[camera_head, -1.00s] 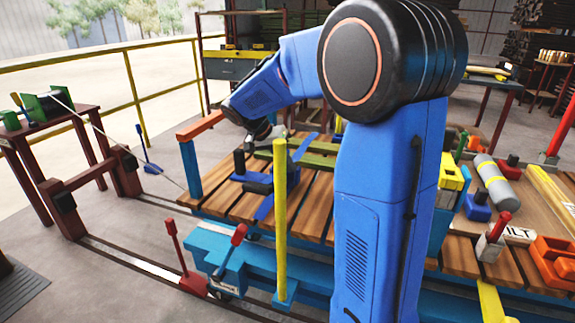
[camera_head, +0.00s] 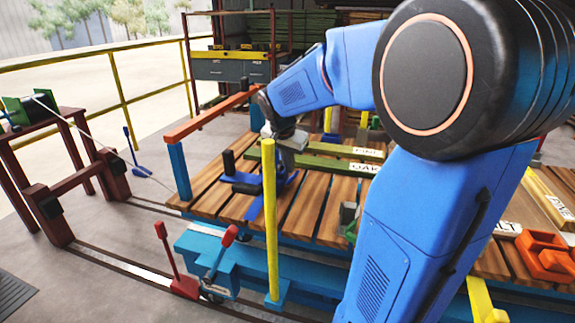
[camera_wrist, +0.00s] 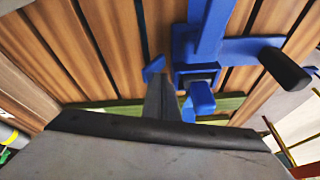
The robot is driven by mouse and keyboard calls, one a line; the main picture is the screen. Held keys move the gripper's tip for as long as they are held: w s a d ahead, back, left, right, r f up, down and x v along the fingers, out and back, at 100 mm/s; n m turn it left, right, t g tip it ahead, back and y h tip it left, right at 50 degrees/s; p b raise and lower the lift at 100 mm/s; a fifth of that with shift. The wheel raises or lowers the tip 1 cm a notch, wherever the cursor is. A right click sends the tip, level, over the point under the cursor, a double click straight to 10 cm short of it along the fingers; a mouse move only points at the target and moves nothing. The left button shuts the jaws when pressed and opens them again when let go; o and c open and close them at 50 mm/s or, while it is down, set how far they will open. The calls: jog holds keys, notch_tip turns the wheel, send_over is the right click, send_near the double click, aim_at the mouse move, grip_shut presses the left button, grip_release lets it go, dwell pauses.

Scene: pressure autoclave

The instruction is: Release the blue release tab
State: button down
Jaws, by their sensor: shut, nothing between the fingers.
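A blue cross-shaped fixture (camera_head: 248,187) lies on the wooden slats, with a black upright handle (camera_head: 228,161) at its left. In the wrist view its blue arm (camera_wrist: 212,30) runs up the picture and the black handle (camera_wrist: 285,67) points to the right. A small blue tab (camera_wrist: 203,99), probably the release tab, sticks out below the fixture's square centre. My gripper (camera_wrist: 165,95) is shut and empty, its fingertips close to the tab's left side. I cannot tell whether they touch. In the head view my gripper (camera_head: 288,162) hangs over the fixture's right end.
Olive-green beams (camera_head: 325,163) with white labels lie across the slats behind the fixture. A yellow post (camera_head: 269,215) stands in front of the fixture. Red levers (camera_head: 165,255) stand at the front, and an orange bar (camera_head: 210,115) on a blue post rises at the left.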

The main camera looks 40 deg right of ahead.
jog(key=shift+w+a+f, duration=0.1)
jog(key=shift+w+a+f, duration=0.25)
jog(key=shift+w+a, duration=0.1)
jog(key=shift+w, duration=0.1)
